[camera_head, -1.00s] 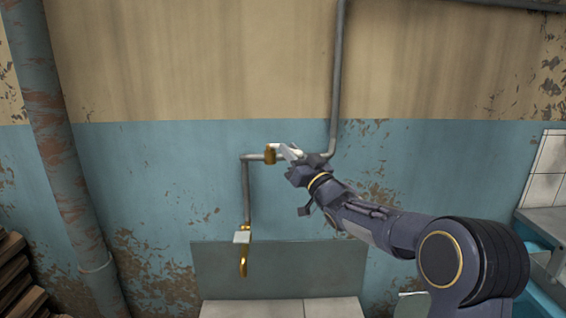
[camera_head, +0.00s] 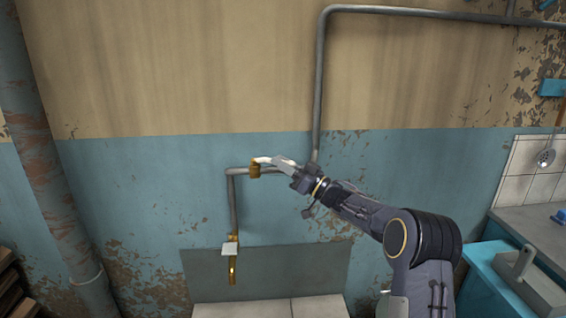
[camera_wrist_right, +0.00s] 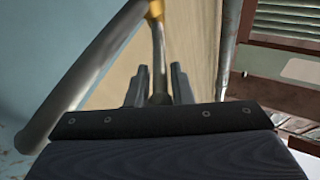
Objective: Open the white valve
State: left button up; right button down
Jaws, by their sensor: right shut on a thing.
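The white valve handle (camera_head: 272,160) is a pale lever on a brass valve body (camera_head: 255,170), set in a grey pipe on the blue wall. My right gripper (camera_head: 291,166) is at the right end of the lever and shut on it. In the right wrist view, the gripper's two fingers (camera_wrist_right: 158,86) stand on either side of the lever (camera_wrist_right: 159,50), which runs up to brass at the top edge. The fingers hide part of the lever in the head view. My left gripper is not in view.
Below, a brass tap (camera_head: 232,270) with a small white handle (camera_head: 230,249) hangs from the same pipe. A thick rusty pipe (camera_head: 45,170) stands at left. A counter with a grey caddy (camera_head: 530,275) is at right. The wall around the valve is clear.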

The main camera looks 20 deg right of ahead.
jog(key=shift+r, duration=0.1)
jog(key=c, duration=1.4)
grip_release()
jog(key=shift+c, duration=0.2)
jog(key=b+v, duration=0.1)
jog(key=v, duration=0.6)
jog(key=shift+s+d, duration=0.15)
jog(key=shift+s, duration=0.1)
